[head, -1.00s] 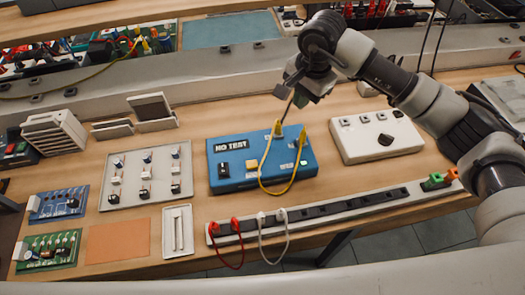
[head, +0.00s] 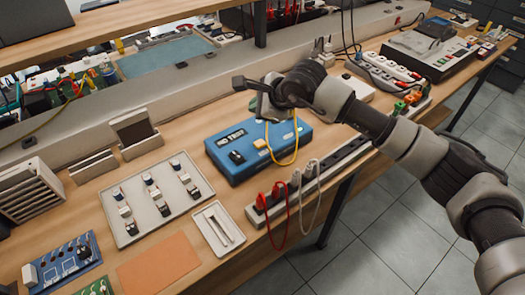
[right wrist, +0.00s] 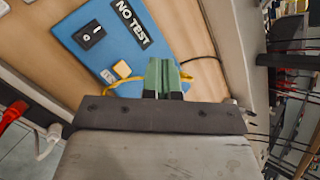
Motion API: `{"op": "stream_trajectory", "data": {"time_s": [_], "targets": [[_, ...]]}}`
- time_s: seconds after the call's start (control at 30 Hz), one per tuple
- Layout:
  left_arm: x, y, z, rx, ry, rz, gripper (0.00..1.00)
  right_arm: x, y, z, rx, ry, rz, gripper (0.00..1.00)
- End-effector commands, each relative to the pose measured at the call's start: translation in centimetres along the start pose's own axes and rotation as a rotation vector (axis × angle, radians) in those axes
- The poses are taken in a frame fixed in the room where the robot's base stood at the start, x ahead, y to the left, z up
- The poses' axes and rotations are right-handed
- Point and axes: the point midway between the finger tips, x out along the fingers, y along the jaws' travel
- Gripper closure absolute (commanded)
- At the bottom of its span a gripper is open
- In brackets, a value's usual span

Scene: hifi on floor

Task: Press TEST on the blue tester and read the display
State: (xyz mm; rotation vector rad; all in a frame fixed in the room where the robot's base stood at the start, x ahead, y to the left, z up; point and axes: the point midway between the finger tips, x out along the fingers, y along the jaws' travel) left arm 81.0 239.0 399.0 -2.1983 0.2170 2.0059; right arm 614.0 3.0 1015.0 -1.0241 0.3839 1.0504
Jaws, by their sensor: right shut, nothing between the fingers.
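The blue tester (head: 224,165) lies on the wooden bench in the middle of the head view. Its display (head: 231,135) reads NO TEST, also clear in the right wrist view (right wrist: 132,22). A black switch (right wrist: 89,35) and a pale square button (right wrist: 121,70) are on its top face; I cannot read a label on the button. A yellow lead (head: 296,140) loops over its right part. My right gripper (right wrist: 163,75) is shut and empty, with its green fingers over the tester beside the pale button. Contact cannot be told. The far right part of the tester is partly hidden by this gripper.
A long black-and-white socket strip (head: 340,157) with red and white leads runs along the front edge. To the left are a tray of small parts (head: 170,216), a narrow tray (head: 211,238) and an orange mat (head: 160,262). A raised ledge runs behind.

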Motion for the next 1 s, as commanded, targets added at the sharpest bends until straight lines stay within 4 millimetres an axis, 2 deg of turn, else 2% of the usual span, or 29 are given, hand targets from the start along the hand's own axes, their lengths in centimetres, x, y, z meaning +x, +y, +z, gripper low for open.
{"op": "stream_trajectory", "data": {"time_s": [0.2, 0.47, 0.9, 1.0], "targets": [[0.0, 1.1, -0.3, 0.001, 0.004, 0.014, 0.57, 0.0, 0.0, 0.0, -0.001, 0.001, 0.001, 1.00], [0.2, 0.7, -0.2, 0.002, 0.004, 0.008, 0.57, 0.5, 0.4, -0.4, -0.001, 0.002, 0.002, 1.00], [1.7, 0.3, 0.0, -0.001, 0.003, 0.003, 0.57, 4.4, 3.3, -3.3, 0.000, 0.002, 0.003, 1.00], [3.4, 0.3, 0.1, -0.001, 0.003, 0.003, 0.57, 5.6, 4.1, -4.1, -0.001, 0.001, 0.002, 1.00]]}}
